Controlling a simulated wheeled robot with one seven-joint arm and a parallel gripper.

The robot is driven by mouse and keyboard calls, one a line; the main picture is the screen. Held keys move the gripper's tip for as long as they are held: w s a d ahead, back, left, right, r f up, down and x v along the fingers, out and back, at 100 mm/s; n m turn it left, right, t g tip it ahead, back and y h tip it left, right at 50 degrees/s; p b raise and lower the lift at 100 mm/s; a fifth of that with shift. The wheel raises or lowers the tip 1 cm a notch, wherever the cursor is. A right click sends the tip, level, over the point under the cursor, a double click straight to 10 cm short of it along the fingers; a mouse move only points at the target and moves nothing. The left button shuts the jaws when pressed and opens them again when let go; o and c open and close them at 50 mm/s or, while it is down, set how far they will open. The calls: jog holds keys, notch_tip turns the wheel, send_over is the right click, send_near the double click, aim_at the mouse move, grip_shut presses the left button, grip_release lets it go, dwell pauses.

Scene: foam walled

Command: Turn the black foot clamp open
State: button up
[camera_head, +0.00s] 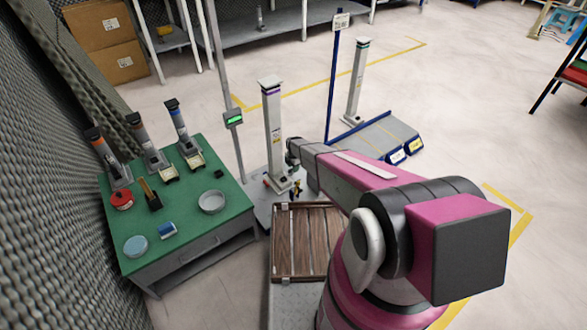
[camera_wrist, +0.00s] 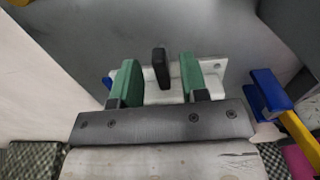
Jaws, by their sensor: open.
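In the wrist view the black foot clamp (camera_wrist: 161,68) stands up as a short dark lever by a white metal plate (camera_wrist: 218,67). My gripper (camera_wrist: 160,75) is open, its two green fingers on either side of the black lever. Gaps show between the lever and both fingers, so they look apart. The lower part of the clamp is partly hidden by my gripper body. In the head view the end of my arm is at the foot of a white column (camera_head: 273,130), and the clamp cannot be picked out clearly there.
A blue part (camera_wrist: 268,90) and a yellow bar (camera_wrist: 301,128) lie right of my gripper. A green table (camera_head: 232,214) with tools stands left in the head view. A slatted wooden crate (camera_head: 305,245) is in front of the column. A low grey platform (camera_head: 375,140) lies behind my arm.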

jog(key=shift+f, duration=0.4)
grip_shut()
